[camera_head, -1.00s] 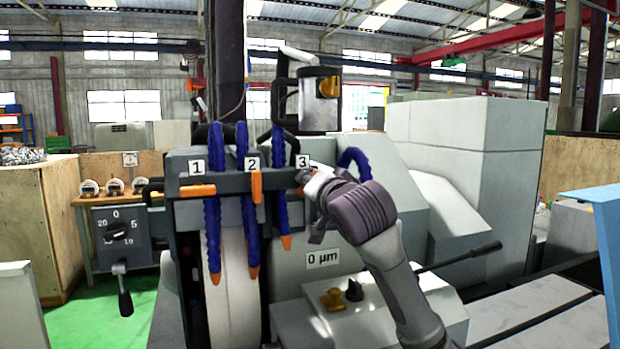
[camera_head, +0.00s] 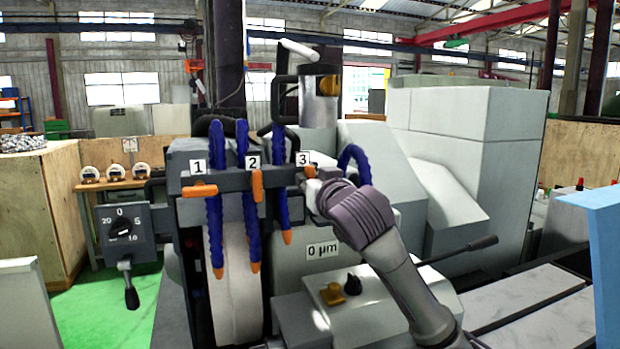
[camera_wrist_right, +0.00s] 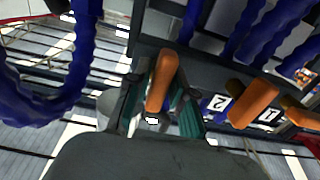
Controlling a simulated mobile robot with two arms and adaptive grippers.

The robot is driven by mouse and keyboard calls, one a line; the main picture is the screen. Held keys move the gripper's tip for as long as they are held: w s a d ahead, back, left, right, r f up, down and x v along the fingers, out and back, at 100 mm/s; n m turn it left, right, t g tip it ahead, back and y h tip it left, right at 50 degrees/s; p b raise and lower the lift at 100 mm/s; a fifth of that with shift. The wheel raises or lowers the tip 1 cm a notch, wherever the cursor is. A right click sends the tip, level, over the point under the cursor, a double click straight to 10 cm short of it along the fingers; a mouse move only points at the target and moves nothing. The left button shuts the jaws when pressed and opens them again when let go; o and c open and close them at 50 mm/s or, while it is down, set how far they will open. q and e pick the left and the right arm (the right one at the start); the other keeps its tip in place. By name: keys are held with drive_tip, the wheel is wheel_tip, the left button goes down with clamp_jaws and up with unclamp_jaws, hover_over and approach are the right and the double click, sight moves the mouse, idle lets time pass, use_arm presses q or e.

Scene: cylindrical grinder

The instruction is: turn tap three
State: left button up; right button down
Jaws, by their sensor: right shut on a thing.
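Tap three is an orange lever (camera_head: 310,171) beside the label 3 on the grey bar of the grinder. In the right wrist view its lever (camera_wrist_right: 162,80) stands between the two teal-padded fingers. My right gripper (camera_head: 308,182) is shut on this lever, and the gripper (camera_wrist_right: 160,110) partly hides the tap in the head view. Tap two's lever (camera_head: 257,186) hangs upright and tap one's lever (camera_head: 200,191) lies level. My left gripper is in neither view.
Blue coolant hoses (camera_head: 215,230) with orange tips hang close to the taps, and another blue hose (camera_head: 354,160) loops just right of my gripper. The grinding wheel (camera_head: 236,290) is below. A dial box (camera_head: 124,234) is at left and a black lever (camera_head: 470,248) at right.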

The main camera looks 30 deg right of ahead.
idle(0.3)
drive_tip(key=c, duration=1.1)
unclamp_jaws()
drive_tip(key=v, duration=1.2)
drive_tip(key=shift+f, duration=0.1)
